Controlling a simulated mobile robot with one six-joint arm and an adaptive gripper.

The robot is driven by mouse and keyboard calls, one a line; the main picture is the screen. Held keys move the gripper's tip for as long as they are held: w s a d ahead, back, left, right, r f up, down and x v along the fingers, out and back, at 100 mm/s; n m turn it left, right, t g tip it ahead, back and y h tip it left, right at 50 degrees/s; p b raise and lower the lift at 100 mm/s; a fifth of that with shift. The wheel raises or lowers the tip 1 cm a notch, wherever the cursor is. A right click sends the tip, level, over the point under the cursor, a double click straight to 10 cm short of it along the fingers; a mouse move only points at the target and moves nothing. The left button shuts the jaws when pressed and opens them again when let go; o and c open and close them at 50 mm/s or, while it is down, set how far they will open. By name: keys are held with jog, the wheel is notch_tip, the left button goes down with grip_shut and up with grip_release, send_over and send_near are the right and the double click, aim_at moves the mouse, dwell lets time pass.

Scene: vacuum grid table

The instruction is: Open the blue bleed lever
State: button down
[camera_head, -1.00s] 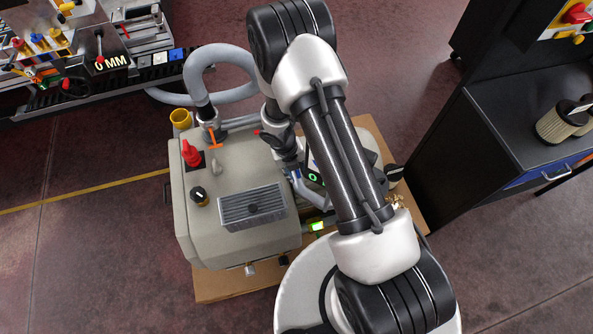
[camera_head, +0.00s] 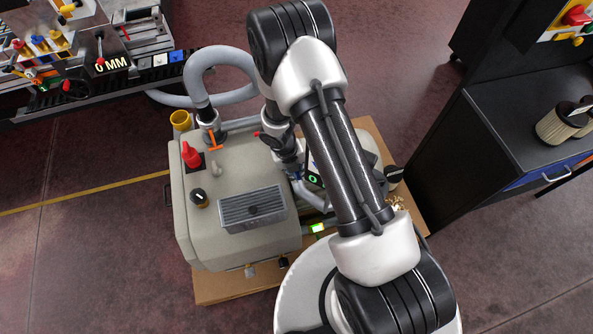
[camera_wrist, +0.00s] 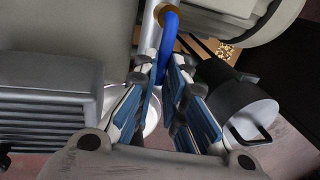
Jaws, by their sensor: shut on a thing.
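The blue bleed lever (camera_wrist: 168,38) shows at the top middle of the wrist view. It is a curved blue handle hanging from a brass-coloured fitting on a grey pipe. My gripper (camera_wrist: 164,74) has its two fingers closed around the lower part of the lever, one on each side. The lever's lower end is partly hidden between the fingers. In the head view my arm covers the lever and most of the gripper, beside the right side of the beige pump unit (camera_head: 185,225).
A ribbed grey motor cover (camera_wrist: 45,105) lies left of my fingers. A dark cylinder (camera_wrist: 240,105) stands close on the right. On the pump unit are a red knob (camera_head: 191,154), an orange handle (camera_head: 213,141) and a grey hose (camera_head: 195,75). A black cabinet (camera_head: 500,130) stands at right.

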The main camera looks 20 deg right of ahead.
jog(key=shift+a+p, duration=0.1)
jog(key=shift+p, duration=0.2)
jog(key=m+p, duration=0.1)
jog(key=a+m+p, duration=0.1)
jog(key=p, duration=0.1)
jog(key=shift+w+r+m+g, duration=0.1)
jog(key=shift+r+m+g, duration=0.1)
jog(key=shift+m+g, duration=0.15)
jog(key=shift+w+a+f+m+g+y+b, duration=0.1)
jog(key=shift+w+a+m+g+y+b, duration=0.4)
jog(key=shift+m, duration=1.4)
jog(key=shift+w+a+f+m+t+h+b, duration=0.15)
jog(key=shift+w+a+m, duration=0.65)
jog(key=shift+m, duration=1.15)
jog(key=shift+w+a+m+g+y+b, duration=0.35)
jog(key=shift+w+a+m, duration=0.25)
jog(key=shift+m, duration=1.3)
jog(key=shift+w, duration=0.1)
jog(key=c, duration=1.7)
grip_release()
jog(key=shift+o, duration=0.2)
